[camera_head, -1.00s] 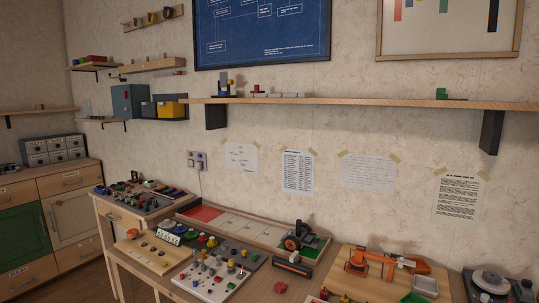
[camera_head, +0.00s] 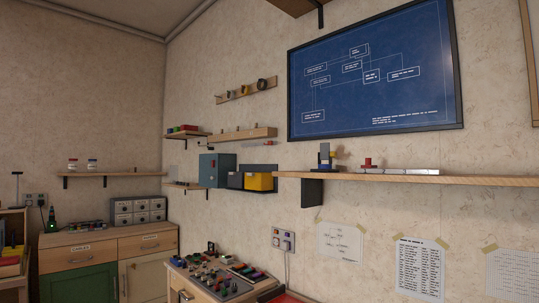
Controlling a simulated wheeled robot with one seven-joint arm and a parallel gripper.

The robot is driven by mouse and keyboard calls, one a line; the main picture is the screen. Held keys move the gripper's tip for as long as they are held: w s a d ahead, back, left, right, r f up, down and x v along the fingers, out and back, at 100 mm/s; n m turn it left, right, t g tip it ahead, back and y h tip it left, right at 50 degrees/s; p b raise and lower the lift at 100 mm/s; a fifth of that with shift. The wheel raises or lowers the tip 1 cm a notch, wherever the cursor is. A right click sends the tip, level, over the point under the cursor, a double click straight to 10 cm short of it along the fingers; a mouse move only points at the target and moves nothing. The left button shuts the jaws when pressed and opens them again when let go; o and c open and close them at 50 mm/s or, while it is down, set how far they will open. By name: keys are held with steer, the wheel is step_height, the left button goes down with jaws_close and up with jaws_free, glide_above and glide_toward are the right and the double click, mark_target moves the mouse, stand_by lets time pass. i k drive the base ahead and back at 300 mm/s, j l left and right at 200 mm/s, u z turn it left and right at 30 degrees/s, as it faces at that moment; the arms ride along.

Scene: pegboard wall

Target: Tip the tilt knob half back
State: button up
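I cannot make out a tilt knob in the head view. A bench (camera_head: 176,272) at the bottom centre carries a dark panel (camera_head: 236,290) with several small knobs, switches and coloured pieces. They are too small to tell apart, and the bench's lower part is cut off by the frame edge. My gripper is not in view, so its state and place do not show.
A long wooden shelf (camera_head: 430,179) runs along the right wall, with small blocks on it. Smaller shelves hold a teal box (camera_head: 215,170) and a yellow bin (camera_head: 260,182). A cabinet (camera_head: 140,244) with drawers stands at the left. A blue board (camera_head: 375,75) hangs above.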

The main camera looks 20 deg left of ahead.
mark_target(325, 147)
steer(key=i+l+u, duration=0.55)
steer(key=z, duration=0.25)
steer(key=i+j+z, duration=0.15)
steer(key=j+z, duration=0.25)
steer(key=i+j+z, duration=0.1)
steer(key=j+z, duration=0.3)
steer(key=l, duration=0.1)
